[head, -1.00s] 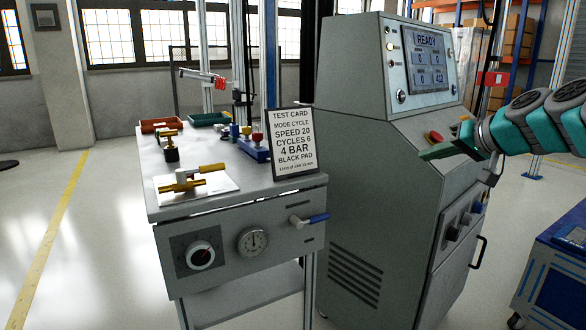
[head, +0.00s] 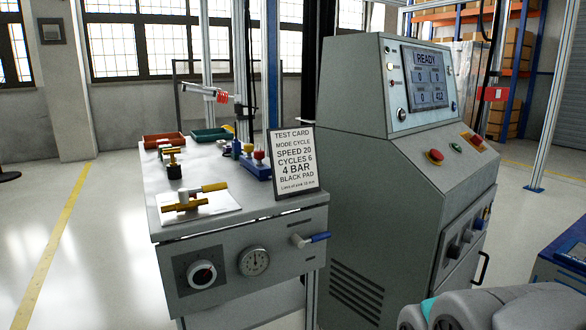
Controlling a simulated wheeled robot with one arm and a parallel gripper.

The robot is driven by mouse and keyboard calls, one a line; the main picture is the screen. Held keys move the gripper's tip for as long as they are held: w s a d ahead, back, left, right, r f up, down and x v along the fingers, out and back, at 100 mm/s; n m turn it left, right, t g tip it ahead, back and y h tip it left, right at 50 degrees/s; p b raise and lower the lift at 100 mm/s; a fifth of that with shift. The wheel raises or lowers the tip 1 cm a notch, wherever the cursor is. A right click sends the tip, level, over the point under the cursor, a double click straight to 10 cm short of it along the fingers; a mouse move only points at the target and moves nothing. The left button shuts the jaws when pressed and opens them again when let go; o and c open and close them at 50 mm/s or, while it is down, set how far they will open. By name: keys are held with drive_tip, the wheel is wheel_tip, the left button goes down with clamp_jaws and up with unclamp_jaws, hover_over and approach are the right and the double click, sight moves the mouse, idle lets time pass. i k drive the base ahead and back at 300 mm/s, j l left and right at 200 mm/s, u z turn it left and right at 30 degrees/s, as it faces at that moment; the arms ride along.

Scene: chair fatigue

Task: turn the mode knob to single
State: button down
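The grey control cabinet (head: 400,165) stands right of the workbench. A round knob (head: 402,114) sits on the screen panel, left of the display. The labels are too small to read, so I cannot tell which is the mode knob or where it points. The display (head: 426,75) reads READY. My arm shows only as grey and teal links at the bottom right; my gripper is out of view.
A red mushroom button (head: 435,156) is on the cabinet's slope. A blue cart (head: 562,265) stands at right.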

sight(454, 251)
drive_tip(key=l+z, duration=0.1)
drive_tip(key=l, duration=1.25)
